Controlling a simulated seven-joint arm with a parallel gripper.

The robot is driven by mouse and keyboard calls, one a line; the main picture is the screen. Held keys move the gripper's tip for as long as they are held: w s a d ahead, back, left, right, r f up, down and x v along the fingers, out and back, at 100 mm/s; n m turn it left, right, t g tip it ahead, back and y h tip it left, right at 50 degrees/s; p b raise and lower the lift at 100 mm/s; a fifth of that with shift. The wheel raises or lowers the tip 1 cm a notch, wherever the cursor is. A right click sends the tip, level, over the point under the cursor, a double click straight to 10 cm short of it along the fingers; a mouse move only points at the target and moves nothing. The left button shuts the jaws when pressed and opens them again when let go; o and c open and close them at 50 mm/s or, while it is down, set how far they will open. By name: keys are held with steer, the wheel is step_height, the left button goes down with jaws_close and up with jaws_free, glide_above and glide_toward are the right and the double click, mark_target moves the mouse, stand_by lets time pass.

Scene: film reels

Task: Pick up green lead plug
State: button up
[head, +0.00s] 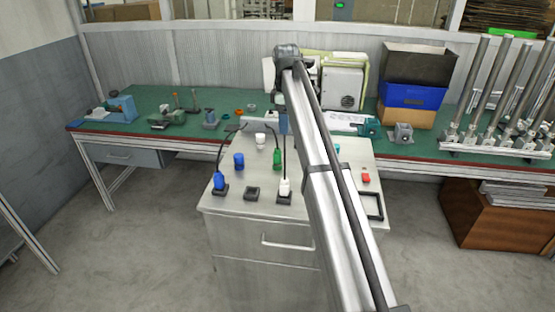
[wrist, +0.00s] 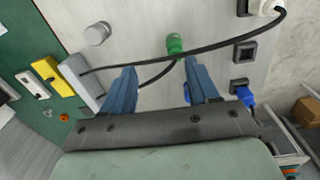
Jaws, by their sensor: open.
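The green plug (head: 277,159) stands on the cabinet top in the head view, to the left of my arm. In the wrist view the green plug (wrist: 175,44) lies just beyond my fingertips, nearer the right finger. A black cable runs close by it. My gripper (wrist: 160,68) is open, with two blue fingers apart and nothing held between them. In the head view my gripper (head: 283,122) is partly hidden by the arm, over the back part of the cabinet top.
A blue plug (head: 219,181) and a white plug (head: 284,186) with black cables sit in sockets, with an empty socket (head: 252,193) between. A blue cylinder (head: 239,160) and white cylinder (head: 260,140) stand nearby. A green workbench (head: 160,100) lies behind. One cable crosses near my fingertips.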

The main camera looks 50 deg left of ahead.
mark_target(277, 152)
steer(key=shift+n, duration=0.3)
steer(key=s+f, duration=0.1)
steer(key=f, duration=0.3)
steer(key=s+f, duration=0.1)
steer(key=f, duration=0.3)
steer(key=s+f, duration=0.1)
steer(key=f, duration=0.4)
steer(key=shift+a, duration=0.25)
steer(key=c, duration=1.1)
